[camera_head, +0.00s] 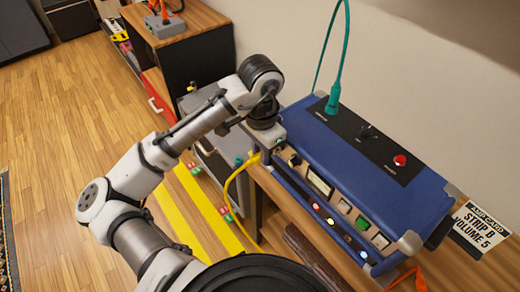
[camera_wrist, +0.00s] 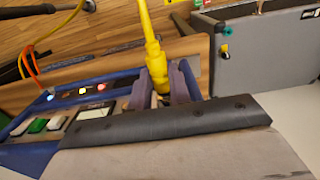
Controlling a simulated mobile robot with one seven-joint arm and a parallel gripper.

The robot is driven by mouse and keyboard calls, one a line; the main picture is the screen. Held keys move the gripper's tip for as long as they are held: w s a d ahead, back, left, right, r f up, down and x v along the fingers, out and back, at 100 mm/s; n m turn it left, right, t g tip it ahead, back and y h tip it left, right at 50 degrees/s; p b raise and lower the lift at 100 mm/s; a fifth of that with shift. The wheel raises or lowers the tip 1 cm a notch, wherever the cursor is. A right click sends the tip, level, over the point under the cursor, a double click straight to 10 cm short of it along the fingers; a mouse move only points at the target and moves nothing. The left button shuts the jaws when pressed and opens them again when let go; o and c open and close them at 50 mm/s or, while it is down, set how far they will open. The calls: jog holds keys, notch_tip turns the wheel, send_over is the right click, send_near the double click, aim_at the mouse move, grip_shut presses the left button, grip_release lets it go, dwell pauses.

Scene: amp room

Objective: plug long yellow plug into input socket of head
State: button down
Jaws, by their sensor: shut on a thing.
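The head is a blue amplifier box (camera_head: 390,180) on a wooden surface, with knobs, a small display and lit buttons along its front panel. My gripper (camera_head: 262,152) is at the left end of that panel. In the wrist view my gripper (camera_wrist: 162,84) is shut on the yellow plug (camera_wrist: 155,62), with one finger on each side. The yellow cable (camera_head: 229,190) curves down from the plug towards the floor. The plug's tip and the input socket are hidden by my gripper, so I cannot tell whether the tip is in a socket.
An orange cable (camera_head: 405,278) hangs at the front right. A grey box (camera_wrist: 262,55) stands beside the head. Yellow stripes (camera_head: 180,222) mark the floor.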

jog(key=shift+d, duration=0.1)
jog(key=c, duration=1.2)
grip_release()
notch_tip(320, 180, up, 14)
